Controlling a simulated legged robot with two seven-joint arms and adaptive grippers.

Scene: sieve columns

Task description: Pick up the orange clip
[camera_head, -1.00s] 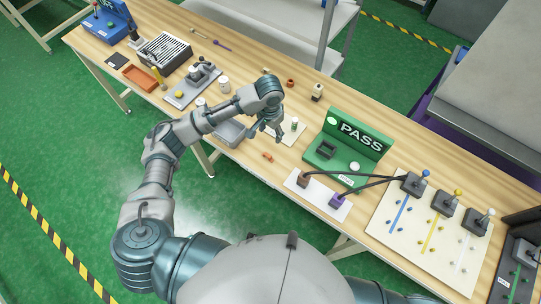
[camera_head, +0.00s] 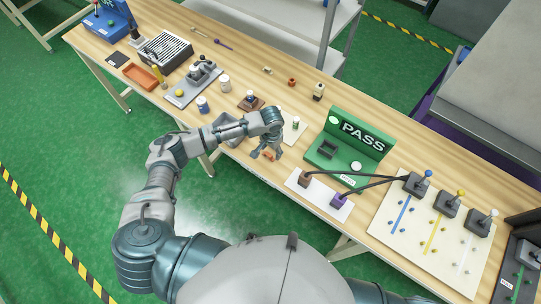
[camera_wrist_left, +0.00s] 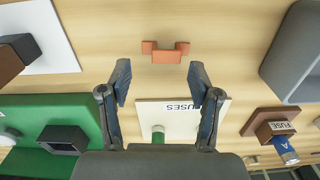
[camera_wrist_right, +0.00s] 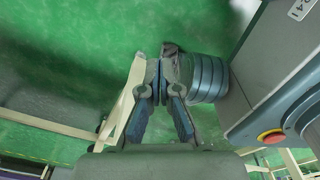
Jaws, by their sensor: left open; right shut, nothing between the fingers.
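The small orange clip (camera_wrist_left: 166,53) lies on the wooden table, just beyond and between the fingertips of my left gripper (camera_wrist_left: 160,78) in the left wrist view. The left gripper is open, with its two fingers apart and nothing between them. In the head view the left gripper (camera_head: 265,153) hangs over the clip (camera_head: 268,156), which it partly hides. The gap in height between them is hard to tell. My right gripper (camera_wrist_right: 164,70) shows only in the right wrist view, shut and empty, with green floor behind it.
A green PASS fixture (camera_head: 350,148) stands right of the left gripper, and a white board with cabled blocks (camera_head: 318,195) lies nearer the front edge. A grey bin (camera_wrist_left: 298,55) and a white FUSES card (camera_wrist_left: 180,112) lie close by. Bare wood surrounds the clip.

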